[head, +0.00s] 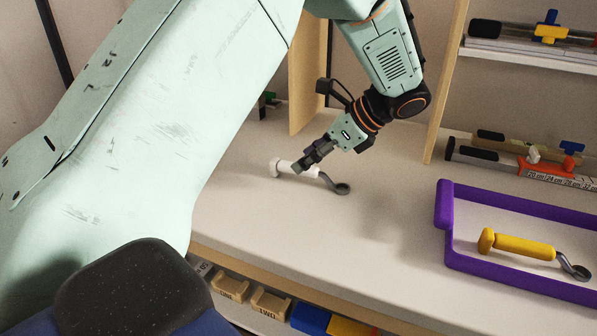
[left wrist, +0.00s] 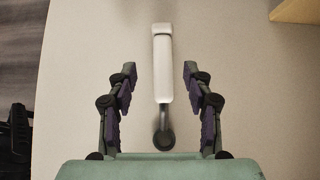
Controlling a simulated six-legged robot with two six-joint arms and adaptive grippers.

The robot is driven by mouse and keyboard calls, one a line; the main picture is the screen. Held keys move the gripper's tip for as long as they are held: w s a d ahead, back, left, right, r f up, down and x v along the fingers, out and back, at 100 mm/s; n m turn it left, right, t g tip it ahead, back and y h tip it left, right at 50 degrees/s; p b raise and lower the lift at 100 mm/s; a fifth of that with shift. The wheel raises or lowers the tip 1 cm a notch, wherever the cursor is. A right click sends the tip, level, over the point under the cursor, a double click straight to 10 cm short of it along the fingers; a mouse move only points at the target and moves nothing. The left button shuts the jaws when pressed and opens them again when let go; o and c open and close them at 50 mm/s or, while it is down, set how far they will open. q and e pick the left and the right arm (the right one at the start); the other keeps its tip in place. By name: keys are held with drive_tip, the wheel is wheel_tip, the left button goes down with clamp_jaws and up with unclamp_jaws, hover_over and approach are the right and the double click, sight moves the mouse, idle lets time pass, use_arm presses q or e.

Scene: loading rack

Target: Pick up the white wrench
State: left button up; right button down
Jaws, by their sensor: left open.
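The white wrench (head: 283,168) lies on the pale tabletop, with a white handle and a grey ring end toward the right in the head view. My left gripper (head: 309,160) is right at it and partly covers the handle there. In the left wrist view the white wrench (left wrist: 162,70) runs up and down between the two fingers of my left gripper (left wrist: 160,90). The fingers are open, with a gap on both sides of the handle. The grey ring end is nearest the palm. My right gripper is not in view.
A purple-rimmed tray (head: 447,230) holding a yellow-handled wrench (head: 522,246) stands at the right. Shelves with clamps and a ruler-marked bar (head: 560,178) are behind it. A wooden upright (head: 446,85) rises behind the arm. Marked wooden blocks (head: 270,302) lie below the table's front edge.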

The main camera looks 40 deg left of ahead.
sight(277, 166)
use_arm(q)
drive_tip(key=b+x, duration=0.1)
drive_tip(key=x, duration=0.3)
drive_tip(key=shift+d+f, duration=0.1)
drive_tip(key=shift+w+a+f, duration=0.1)
drive_tip(key=shift+a+f, duration=0.1)
drive_tip(key=shift+a, duration=0.15)
drive_tip(key=shift+d+r, duration=0.15)
drive_tip(key=shift+d, duration=0.05)
drive_tip(key=c, duration=0.4)
drive_tip(key=shift+a, duration=0.1)
drive_tip(key=c, duration=0.4)
clamp_jaws()
